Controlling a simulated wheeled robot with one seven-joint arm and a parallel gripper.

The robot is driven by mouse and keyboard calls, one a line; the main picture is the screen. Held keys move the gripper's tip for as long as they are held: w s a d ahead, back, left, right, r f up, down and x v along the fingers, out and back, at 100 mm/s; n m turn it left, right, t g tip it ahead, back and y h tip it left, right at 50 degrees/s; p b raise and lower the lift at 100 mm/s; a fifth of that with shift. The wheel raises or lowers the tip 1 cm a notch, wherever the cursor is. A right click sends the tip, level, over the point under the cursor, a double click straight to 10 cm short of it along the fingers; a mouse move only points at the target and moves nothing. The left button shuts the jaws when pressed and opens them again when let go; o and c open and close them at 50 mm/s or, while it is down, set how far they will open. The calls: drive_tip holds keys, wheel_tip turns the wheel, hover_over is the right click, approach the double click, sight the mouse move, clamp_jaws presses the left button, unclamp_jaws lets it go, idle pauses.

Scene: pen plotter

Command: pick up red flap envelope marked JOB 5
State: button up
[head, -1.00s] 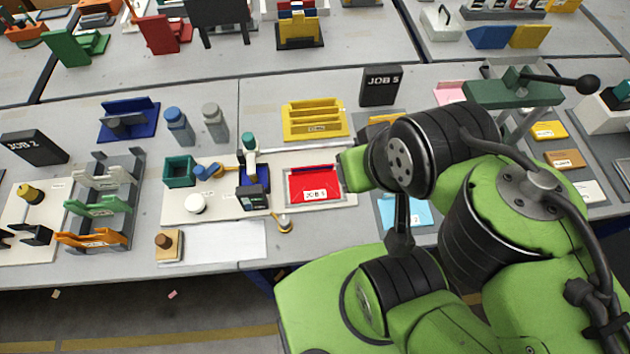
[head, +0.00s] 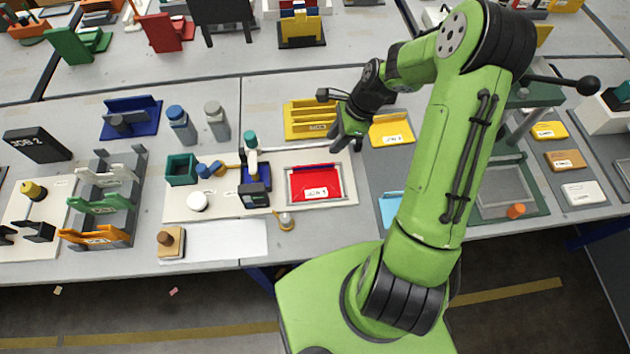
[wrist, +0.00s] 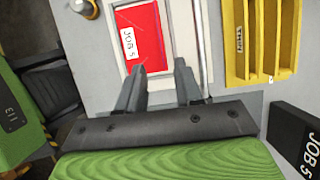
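The red flap envelope marked JOB 5 (head: 316,184) lies flat inside a grey frame on the white plotter bed, right of the pen carriage. It also shows at the top of the wrist view (wrist: 142,38), with its white JOB 5 label facing up. My gripper (head: 343,148) is above the bed's upper right corner, just up and right of the envelope. In the wrist view my gripper (wrist: 158,82) has its two fingers apart with nothing between them. The fingertips are close to the envelope's edge in that picture; the height gap cannot be told.
A yellow slotted rack (head: 310,122) stands behind the bed, near my gripper. A black JOB 5 sign (wrist: 296,138) is beside my wrist. A yellow envelope (head: 391,131) and a blue one (head: 389,208) lie to the right. The plotter's pen carriage (head: 253,170) stands left of the envelope.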

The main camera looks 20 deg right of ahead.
sight(311, 172)
drive_tip(key=b+x, duration=0.1)
drive_tip(key=x, duration=1.2)
drive_tip(key=shift+w+f+b, duration=0.15)
drive_tip(key=shift+f+b, duration=0.15)
clamp_jaws()
